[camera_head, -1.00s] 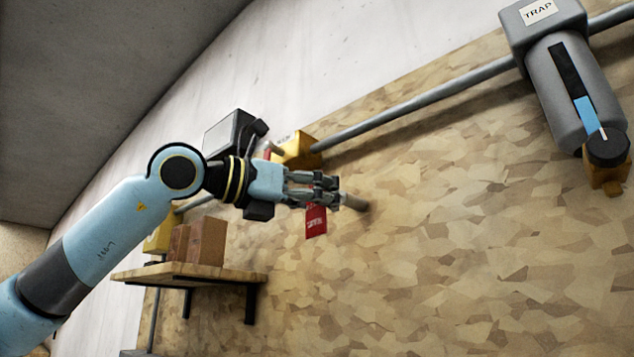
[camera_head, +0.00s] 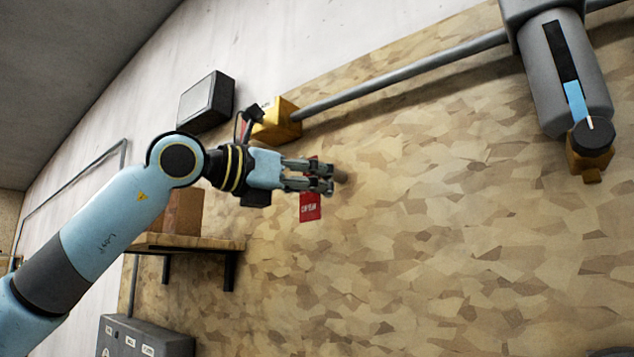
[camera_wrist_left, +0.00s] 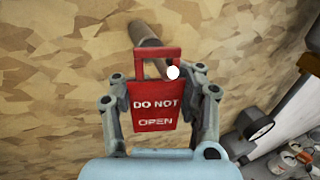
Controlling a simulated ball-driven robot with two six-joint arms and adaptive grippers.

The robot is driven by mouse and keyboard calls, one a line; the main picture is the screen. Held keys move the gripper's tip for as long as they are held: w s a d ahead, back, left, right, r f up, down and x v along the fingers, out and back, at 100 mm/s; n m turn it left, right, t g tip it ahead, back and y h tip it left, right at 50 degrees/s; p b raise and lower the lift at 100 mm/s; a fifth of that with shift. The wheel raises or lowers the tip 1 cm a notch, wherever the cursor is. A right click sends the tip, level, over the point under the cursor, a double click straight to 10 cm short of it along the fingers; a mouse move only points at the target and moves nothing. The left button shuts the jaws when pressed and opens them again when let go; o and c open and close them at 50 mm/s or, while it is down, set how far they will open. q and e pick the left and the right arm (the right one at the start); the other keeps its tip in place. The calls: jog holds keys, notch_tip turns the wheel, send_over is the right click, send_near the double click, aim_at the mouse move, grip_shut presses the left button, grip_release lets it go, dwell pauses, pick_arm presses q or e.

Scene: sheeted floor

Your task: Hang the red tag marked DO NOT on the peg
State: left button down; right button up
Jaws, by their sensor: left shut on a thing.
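The red tag (camera_wrist_left: 152,122) marked DO NOT OPEN is upright between the fingers of my left gripper (camera_wrist_left: 160,92). The gripper is shut on its sides. In the wrist view, the peg (camera_wrist_left: 144,35) comes out from the board behind the tag. The tag's top bar crosses in front of the peg, and a pale round end overlaps the loop's right side, so the peg appears to pass through the loop. In the head view, my left gripper (camera_head: 325,179) is against the peg (camera_head: 342,177), hiding much of it, and the tag (camera_head: 310,207) hangs below the fingers. My right gripper is not in view.
The speckled board (camera_head: 430,240) is clear to the right and below. A grey pipe (camera_head: 400,75) runs above from a yellow block (camera_head: 278,120) to a grey cylinder (camera_head: 565,80) with a blue strip. A wooden shelf (camera_head: 190,245) holds a brown box (camera_head: 184,210) at lower left.

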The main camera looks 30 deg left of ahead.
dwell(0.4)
pick_arm(q)
jog(key=c, duration=0.7)
grip_release()
jog(key=shift+o, duration=0.2)
notch_tip(320, 180, up, 10)
